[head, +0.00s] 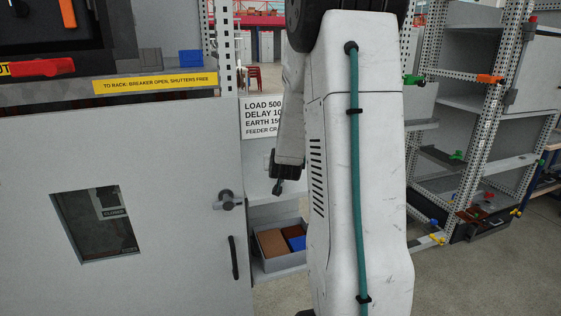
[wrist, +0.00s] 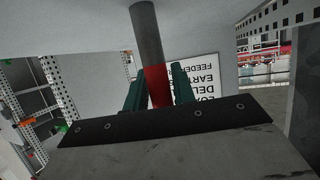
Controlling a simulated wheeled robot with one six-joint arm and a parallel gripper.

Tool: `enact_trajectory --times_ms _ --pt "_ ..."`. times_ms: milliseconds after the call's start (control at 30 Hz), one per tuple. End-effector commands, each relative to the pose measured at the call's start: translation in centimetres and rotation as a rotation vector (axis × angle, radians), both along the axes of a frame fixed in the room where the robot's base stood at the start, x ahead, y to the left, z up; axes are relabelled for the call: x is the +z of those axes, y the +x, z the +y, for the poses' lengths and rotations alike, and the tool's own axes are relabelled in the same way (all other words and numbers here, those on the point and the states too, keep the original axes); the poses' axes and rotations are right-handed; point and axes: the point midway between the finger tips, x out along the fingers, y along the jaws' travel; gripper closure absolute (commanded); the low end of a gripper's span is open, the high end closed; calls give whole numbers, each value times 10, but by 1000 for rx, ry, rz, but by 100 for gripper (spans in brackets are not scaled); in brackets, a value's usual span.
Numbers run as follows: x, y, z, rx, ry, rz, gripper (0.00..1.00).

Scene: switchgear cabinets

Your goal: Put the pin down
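The pin (wrist: 149,38) is a grey cylinder with a red band at its near end, seen in the wrist view. The red part lies between the two teal fingers of my gripper (wrist: 158,85), which look closed against its sides. The grey part extends beyond the fingertips towards the top of the picture. In the head view my gripper (head: 277,187) hangs beside my arm, in front of the open grey bay and above the shelf bin. I cannot make out the pin clearly there.
A grey cabinet door (head: 150,200) with a window and handle fills the left. A white sign (head: 260,118) hangs behind my gripper. Below, a grey bin (head: 277,264) holds brown and blue blocks. Perforated frames (head: 480,130) with coloured clips stand at right. My arm hides the middle.

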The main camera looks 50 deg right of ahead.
Motion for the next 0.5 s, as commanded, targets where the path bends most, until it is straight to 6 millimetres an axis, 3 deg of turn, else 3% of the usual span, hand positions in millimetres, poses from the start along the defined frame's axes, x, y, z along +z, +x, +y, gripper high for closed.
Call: enact_trajectory --times_ms 367,500 --pt "3 0 -1 -1 -2 -1 59" --pt "10 -8 8 0 -2 -3 59"
